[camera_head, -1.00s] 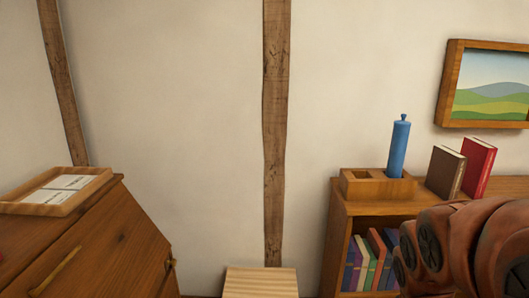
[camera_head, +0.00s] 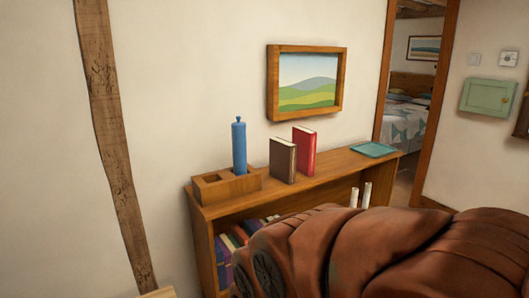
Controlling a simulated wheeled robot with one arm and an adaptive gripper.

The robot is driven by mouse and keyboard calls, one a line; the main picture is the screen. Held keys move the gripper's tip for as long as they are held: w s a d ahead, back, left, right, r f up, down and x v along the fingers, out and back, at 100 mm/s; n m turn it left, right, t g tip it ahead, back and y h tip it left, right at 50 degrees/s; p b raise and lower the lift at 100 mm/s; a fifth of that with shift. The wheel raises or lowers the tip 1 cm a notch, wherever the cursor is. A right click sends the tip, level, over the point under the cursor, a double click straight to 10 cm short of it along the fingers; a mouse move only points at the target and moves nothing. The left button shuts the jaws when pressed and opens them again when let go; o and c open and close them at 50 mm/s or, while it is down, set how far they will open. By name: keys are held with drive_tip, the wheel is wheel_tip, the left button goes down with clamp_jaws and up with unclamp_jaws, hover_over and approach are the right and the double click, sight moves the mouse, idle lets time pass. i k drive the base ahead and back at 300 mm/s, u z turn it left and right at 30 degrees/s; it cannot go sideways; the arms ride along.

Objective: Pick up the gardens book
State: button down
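Two books stand upright on top of the wooden bookcase (camera_head: 338,168): a brown book (camera_head: 282,160) and, just right of it, a red book (camera_head: 304,153). Several more books (camera_head: 226,250) stand on the shelf below, partly hidden by my arm. No title can be read, so I cannot tell which is the gardens book. My arm crosses the lower right of the picture, but my gripper does not show.
A wooden holder (camera_head: 226,188) with a blue cylinder (camera_head: 239,147) stands left of the books. A teal tray (camera_head: 373,150) lies at the right end of the top. A framed landscape (camera_head: 308,82) hangs above. A doorway opens at right.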

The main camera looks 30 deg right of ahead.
sight(306, 139)
drive_tip(key=z, duration=1.25)
